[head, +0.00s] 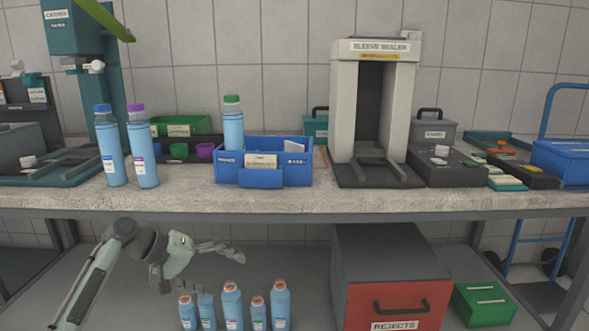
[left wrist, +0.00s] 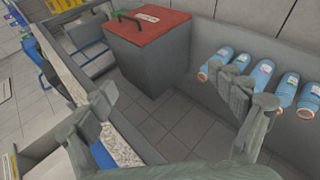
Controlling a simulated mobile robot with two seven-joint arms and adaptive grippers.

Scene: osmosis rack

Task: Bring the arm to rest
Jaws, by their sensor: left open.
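My left gripper (head: 218,267) is below the counter's front edge, in front of the lower shelf, with its fingers pointing right. It is open and empty; its spread fingers also show in the left wrist view (left wrist: 168,108). Several blue bottles with orange caps (head: 232,306) stand just below and to the right of it, apart from it in the head view. The same bottles show at the right of the left wrist view (left wrist: 262,75), partly behind a finger. My right gripper is in no view.
The worktop (head: 320,201) runs above my arm, holding two blue bottles (head: 142,155), a blue crate (head: 297,170) with a green-capped bottle (head: 233,126), and a sleeve sealer (head: 345,105). A rejects box (head: 385,257) and a green box (head: 484,303) stand below, at the right.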

